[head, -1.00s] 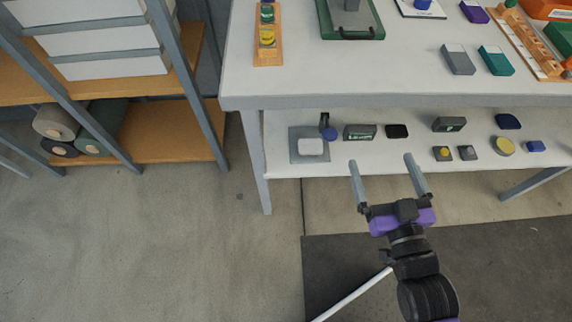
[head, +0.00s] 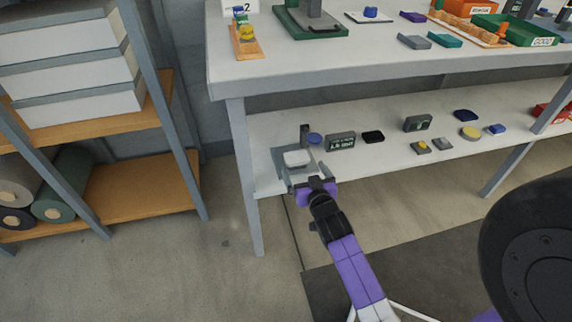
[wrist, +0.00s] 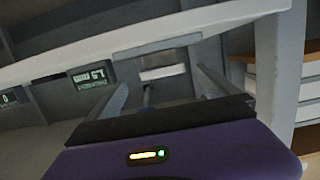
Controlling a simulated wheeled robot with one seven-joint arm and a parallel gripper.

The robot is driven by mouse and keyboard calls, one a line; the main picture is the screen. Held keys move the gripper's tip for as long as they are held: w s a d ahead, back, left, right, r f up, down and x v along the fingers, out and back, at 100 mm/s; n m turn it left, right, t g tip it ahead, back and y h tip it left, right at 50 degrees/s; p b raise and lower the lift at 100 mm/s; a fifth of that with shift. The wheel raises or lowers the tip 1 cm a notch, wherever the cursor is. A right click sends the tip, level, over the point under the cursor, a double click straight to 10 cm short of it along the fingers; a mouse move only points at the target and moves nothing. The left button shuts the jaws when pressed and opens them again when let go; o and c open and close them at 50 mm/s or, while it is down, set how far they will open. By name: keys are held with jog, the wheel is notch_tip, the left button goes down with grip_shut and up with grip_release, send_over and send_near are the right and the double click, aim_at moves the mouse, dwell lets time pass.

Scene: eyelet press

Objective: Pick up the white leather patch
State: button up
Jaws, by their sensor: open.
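The white leather patch (head: 298,158) appears as a white rounded square on a grey square plate (head: 285,172), at the left end of the lower shelf. My gripper (head: 304,178) is open at the front edge of that plate, just in front of the patch, with its fingers pointing toward it. In the wrist view a white piece (wrist: 162,72) shows between the open fingers (wrist: 160,88), a little beyond them. It looks like the patch, seen almost edge-on. Nothing is held. Whether the fingers touch the plate cannot be told.
A dark post and blue round knob (head: 315,138) stand behind the plate. A dark labelled block (head: 341,141) and a black pad (head: 373,137) lie to its right. The worktop (head: 330,66) overhangs the shelf. A table leg (head: 245,180) stands close on the left.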

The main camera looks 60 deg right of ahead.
aim_at(299, 161)
jog(key=b+x, duration=0.1)
jog(key=x, duration=0.2)
jog(key=b+x, duration=0.1)
jog(key=x, duration=0.3)
jog(key=shift+w+r, duration=0.2)
jog(key=shift+w, duration=0.1)
jog(key=c, duration=1.5)
jog(key=shift+c, duration=0.3)
jog(key=shift+r, duration=0.15)
